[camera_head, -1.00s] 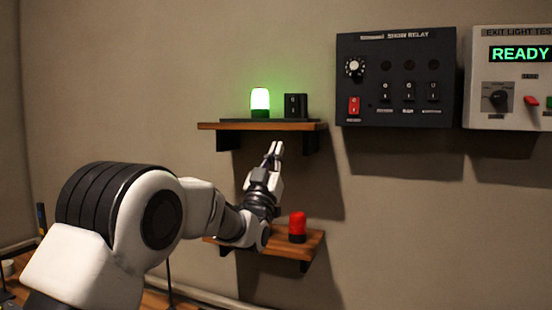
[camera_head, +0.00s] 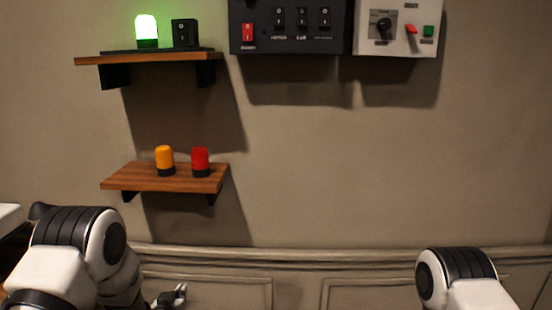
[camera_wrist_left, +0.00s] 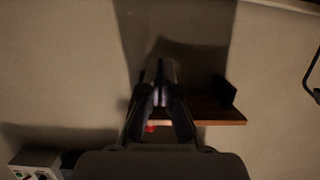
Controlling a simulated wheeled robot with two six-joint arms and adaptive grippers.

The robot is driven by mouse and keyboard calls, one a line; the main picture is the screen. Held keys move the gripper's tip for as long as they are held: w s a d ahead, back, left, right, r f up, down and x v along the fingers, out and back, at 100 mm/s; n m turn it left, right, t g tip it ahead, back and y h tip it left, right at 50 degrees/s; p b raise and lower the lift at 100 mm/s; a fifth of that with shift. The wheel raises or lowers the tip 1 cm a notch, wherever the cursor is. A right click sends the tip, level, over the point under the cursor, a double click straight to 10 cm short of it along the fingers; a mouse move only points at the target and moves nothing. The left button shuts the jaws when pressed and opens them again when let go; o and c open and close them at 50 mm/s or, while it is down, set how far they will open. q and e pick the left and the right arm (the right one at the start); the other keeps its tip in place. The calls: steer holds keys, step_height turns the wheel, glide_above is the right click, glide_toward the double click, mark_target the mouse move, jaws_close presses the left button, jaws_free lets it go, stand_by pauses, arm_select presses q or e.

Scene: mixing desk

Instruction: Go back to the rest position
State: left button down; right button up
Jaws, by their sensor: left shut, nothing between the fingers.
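My left gripper (camera_head: 180,294) is low in the head view, below the lower shelf and in front of the wall panelling. Its fingers are shut with nothing between them. It also shows in the left wrist view (camera_wrist_left: 160,75), where its fingers are close together in front of a shelf. My left arm comes in from the bottom left, folded down. My right arm shows at the bottom right of the head view, but its gripper is out of the picture.
The upper shelf (camera_head: 150,58) holds a lit green lamp (camera_head: 146,30) and a black switch box (camera_head: 185,33). The lower shelf (camera_head: 140,178) holds an orange lamp (camera_head: 164,158) and a red lamp (camera_head: 200,160). A black relay panel (camera_head: 290,45) and a white panel (camera_head: 397,45) hang right. The wall between my arms is clear.

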arm_select(q)
steer(key=s+f+g, duration=0.7)
steer(key=s+f, duration=0.9)
steer(key=s, duration=0.3)
steer(key=s+f+g, duration=0.2)
steer(key=s+g, duration=0.5)
steer(key=s, duration=1.6)
steer(key=shift+s+d+g, duration=0.15)
steer(key=shift+s+g, duration=0.25)
